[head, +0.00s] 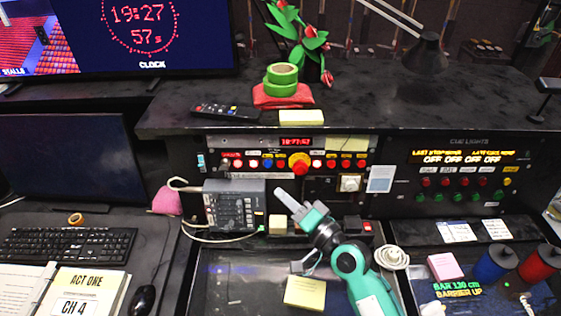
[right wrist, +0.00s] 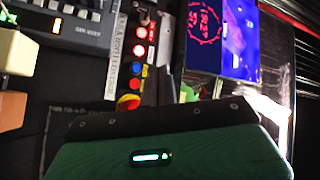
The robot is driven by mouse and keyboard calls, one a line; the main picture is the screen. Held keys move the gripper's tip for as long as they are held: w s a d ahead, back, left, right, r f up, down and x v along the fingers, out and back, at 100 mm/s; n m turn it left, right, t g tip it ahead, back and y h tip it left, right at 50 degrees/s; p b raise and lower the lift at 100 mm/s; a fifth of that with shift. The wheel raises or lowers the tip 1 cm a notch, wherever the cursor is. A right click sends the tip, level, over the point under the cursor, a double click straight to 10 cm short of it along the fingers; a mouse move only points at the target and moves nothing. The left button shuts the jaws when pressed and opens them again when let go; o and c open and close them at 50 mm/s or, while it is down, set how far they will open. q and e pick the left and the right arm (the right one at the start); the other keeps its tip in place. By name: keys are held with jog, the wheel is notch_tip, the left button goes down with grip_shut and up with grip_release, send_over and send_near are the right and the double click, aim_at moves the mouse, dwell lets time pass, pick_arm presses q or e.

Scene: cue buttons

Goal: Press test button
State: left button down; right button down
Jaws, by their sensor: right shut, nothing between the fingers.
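The same button row shows sideways in the right wrist view (right wrist: 140,52). A second panel on the right, marked CUE LIGHTS (head: 468,140), has red and green buttons (head: 461,182). The labels are too small to tell which button is the test one. My right gripper (head: 281,193) is shut and empty, in front of and below the first panel, apparently apart from it. My left gripper is not in view.
A grey keypad box (head: 235,205) with cables stands left of my right gripper. A white coiled cord (head: 392,257) lies to the right. Above is a shelf with a remote (head: 224,112).

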aim_at(281, 164)
jog(key=shift+w+f+b, duration=0.25)
jog(key=shift+w+b, duration=0.35)
jog(key=shift+w, duration=0.9)
jog(key=shift+w+f+b, duration=0.2)
jog(key=shift+w+b, duration=0.45)
jog(key=shift+w, duration=0.8)
jog(key=shift+w+f+b, duration=0.25)
jog(key=shift+w+b, duration=0.35)
jog(key=shift+w, duration=0.9)
jog(key=shift+w, duration=0.1)
jog(key=shift+w+f, duration=0.1)
jog(key=shift+w, duration=0.25)
jog(key=shift+w+b, duration=0.35)
jog(key=shift+b, duration=0.15)
jog(key=shift+s+p, duration=0.45)
jog(key=shift+s, duration=0.35)
